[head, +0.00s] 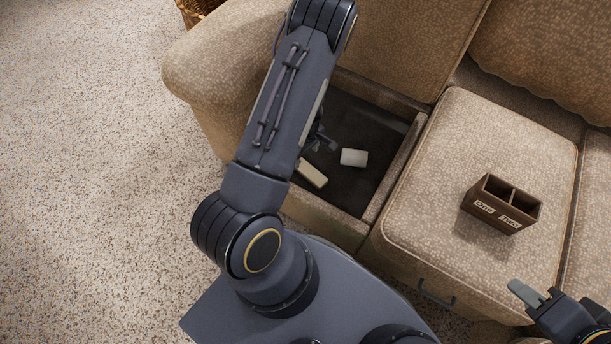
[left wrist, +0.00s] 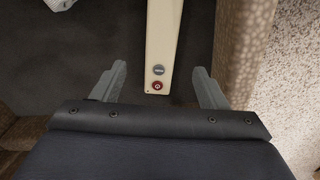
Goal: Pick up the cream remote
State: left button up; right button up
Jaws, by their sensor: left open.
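The cream remote (head: 312,173) lies on the dark floor of the open sofa compartment, near its front left side and partly hidden by my left arm. In the left wrist view the remote (left wrist: 162,45) points down the picture, with a grey button and a red button near its close end. My left gripper (left wrist: 160,76) is open, one finger on each side of the remote's close end, apart from it. In the head view this gripper (head: 324,144) is mostly hidden behind my arm. My right gripper (head: 535,295) is at the lower right, away from the remote; its jaw opening is unclear.
A white block-like object (head: 354,157) lies right of the remote in the compartment and shows at the top left of the wrist view (left wrist: 60,4). The compartment's walls (head: 398,168) surround both. A brown two-slot box (head: 487,212) stands on the right seat cushion.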

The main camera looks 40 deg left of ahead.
aim_at(306, 167)
pick_arm(q)
notch_tip(306, 167, down, 3)
jog(key=shift+f+b, duration=0.1)
jog(key=shift+b, duration=0.5)
notch_tip(306, 167, down, 5)
jog(key=b, duration=0.3)
jog(key=shift+r, duration=0.25)
jog(key=c, duration=1.1)
jog(key=shift+r, duration=0.1)
